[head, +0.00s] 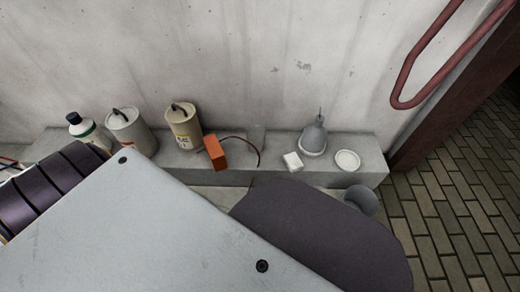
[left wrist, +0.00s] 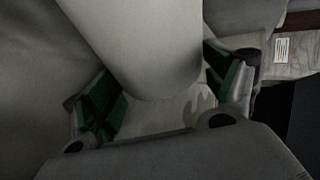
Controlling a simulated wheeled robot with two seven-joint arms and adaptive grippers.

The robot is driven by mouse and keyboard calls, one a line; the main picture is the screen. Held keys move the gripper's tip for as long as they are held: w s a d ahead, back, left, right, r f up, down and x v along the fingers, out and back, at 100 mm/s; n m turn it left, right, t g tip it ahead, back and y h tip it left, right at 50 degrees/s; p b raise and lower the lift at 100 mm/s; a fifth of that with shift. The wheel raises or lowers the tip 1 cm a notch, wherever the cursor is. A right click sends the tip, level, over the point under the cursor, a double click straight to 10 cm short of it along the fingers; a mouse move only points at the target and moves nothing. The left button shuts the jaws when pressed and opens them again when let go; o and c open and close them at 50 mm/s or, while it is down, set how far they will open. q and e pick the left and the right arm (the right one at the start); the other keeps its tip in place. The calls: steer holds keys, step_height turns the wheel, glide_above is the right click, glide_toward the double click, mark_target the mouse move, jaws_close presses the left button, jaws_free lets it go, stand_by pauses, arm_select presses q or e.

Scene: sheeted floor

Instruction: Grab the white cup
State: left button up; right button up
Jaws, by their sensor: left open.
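A small round white thing with a pale rim (head: 347,160), which may be the white cup, stands at the right end of the grey ledge (head: 376,146). In the left wrist view, my left gripper (left wrist: 165,92) is open, its green-padded fingers spread apart. A large pale rounded cylinder (left wrist: 140,40) reaches down from the top between the fingers; I cannot tell whether it is a cup or whether the fingers touch it. My left gripper does not show in the head view, where my own arm parts cover the foreground. My right gripper is not in view.
A red rail (head: 414,68) is at right.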

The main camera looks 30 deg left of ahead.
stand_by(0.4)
arm_select(q)
steer(key=c, duration=0.7)
steer(key=shift+c, duration=0.2)
steer(key=shift+r, duration=0.15)
